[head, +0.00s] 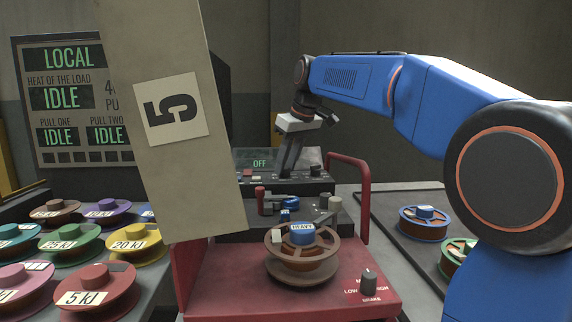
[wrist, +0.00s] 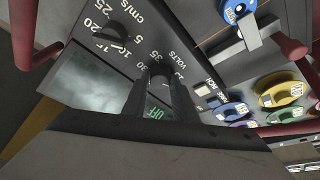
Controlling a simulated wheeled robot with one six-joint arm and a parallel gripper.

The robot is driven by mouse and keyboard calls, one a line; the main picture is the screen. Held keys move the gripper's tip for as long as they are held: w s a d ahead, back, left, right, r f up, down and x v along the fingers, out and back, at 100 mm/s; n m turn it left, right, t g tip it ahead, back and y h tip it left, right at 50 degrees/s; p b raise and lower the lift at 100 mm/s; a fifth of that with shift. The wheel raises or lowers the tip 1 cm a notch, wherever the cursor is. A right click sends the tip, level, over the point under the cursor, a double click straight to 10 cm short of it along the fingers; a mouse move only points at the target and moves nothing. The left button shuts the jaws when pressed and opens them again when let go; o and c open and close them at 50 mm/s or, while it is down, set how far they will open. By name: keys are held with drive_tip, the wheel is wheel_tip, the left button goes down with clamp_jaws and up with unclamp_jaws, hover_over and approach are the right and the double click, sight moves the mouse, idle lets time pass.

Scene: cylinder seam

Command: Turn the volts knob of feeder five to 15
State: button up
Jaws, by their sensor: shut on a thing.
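My gripper (head: 288,172) reaches down to the grey control panel of the red feeder (head: 340,290), behind the spool marked HEAVY. In the wrist view its dark fingers (wrist: 160,84) are shut on the volts knob (wrist: 158,69), one finger on each side. The word VOLTS and several dial numbers, among them 15, 30 and 35, show around the knob. Where the knob's pointer stands cannot be told. The display (head: 259,163) reads OFF; it also shows in the wrist view (wrist: 90,85). In the head view the fingers hide the knob.
A cm/s knob (wrist: 108,42) sits beside the volts knob. Red handles (head: 352,165) flank the panel. A HEAVY spool (head: 303,255) stands in front, with coloured spools (head: 90,240) at left.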

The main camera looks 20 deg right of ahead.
drive_tip(key=shift+n, duration=0.6)
drive_tip(key=o, duration=1)
drive_tip(key=shift+d, duration=0.1)
drive_tip(key=shift+o, duration=0.2)
drive_tip(key=v, duration=1.7)
drive_tip(key=shift+w+d+r, duration=0.2)
drive_tip(key=shift+d, duration=0.1)
drive_tip(key=shift+s, duration=0.1)
